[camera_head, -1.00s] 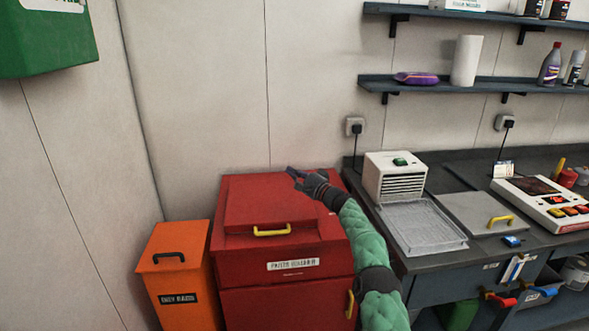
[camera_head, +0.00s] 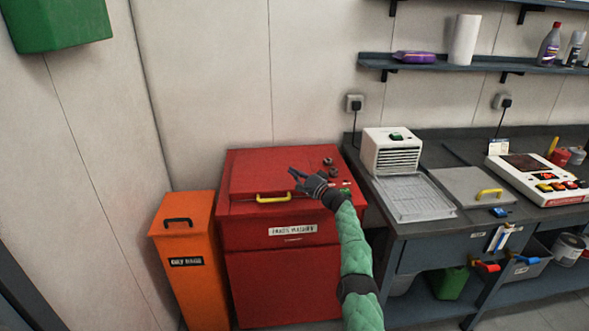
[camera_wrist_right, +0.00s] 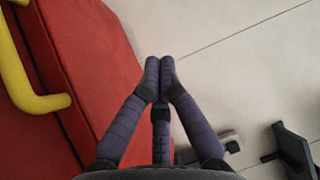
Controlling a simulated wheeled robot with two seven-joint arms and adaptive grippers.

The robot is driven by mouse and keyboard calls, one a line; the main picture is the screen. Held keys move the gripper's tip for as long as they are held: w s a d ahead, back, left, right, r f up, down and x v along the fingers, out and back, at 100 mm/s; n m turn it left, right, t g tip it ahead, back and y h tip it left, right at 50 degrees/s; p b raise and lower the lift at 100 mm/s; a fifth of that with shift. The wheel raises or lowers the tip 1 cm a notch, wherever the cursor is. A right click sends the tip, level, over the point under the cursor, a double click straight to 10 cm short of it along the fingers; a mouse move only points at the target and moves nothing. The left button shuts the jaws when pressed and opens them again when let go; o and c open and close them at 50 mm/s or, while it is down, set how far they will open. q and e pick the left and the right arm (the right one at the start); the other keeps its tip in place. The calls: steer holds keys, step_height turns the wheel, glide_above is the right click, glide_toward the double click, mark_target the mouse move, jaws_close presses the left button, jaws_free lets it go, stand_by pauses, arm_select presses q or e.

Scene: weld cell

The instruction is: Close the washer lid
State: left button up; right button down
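The red parts washer (camera_head: 285,275) stands against the back wall. Its red lid (camera_head: 250,172) lies flat on top, with a yellow handle (camera_head: 272,198) at the front edge. My right gripper (camera_head: 293,174) hangs over the right part of the lid, behind and right of the handle. In the right wrist view its fingertips (camera_wrist_right: 159,66) meet with nothing between them. The red lid (camera_wrist_right: 95,55) and yellow handle (camera_wrist_right: 25,75) lie left of the fingers there; I see no contact. My left gripper is out of view.
An orange bin (camera_head: 187,245) stands close left of the washer. A dark workbench (camera_head: 420,220) adjoins on the right, with a white vented unit (camera_head: 390,150) and a clear tray (camera_head: 415,196). Round dark knobs (camera_head: 333,172) sit on the washer's right top.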

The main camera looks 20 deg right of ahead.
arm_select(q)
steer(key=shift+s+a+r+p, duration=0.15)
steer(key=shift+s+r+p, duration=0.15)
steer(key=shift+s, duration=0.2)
arm_select(e)
steer(key=shift+s+a+f, duration=0.1)
steer(key=shift+s+f, duration=0.15)
steer(key=shift+f, duration=0.65)
steer(key=shift+s+a+f, duration=0.1)
steer(key=shift+s+f, duration=0.1)
steer(key=shift+f, duration=0.75)
steer(key=shift+s+f, duration=0.25)
steer(key=shift+f, duration=0.65)
steer(key=shift+r, duration=0.1)
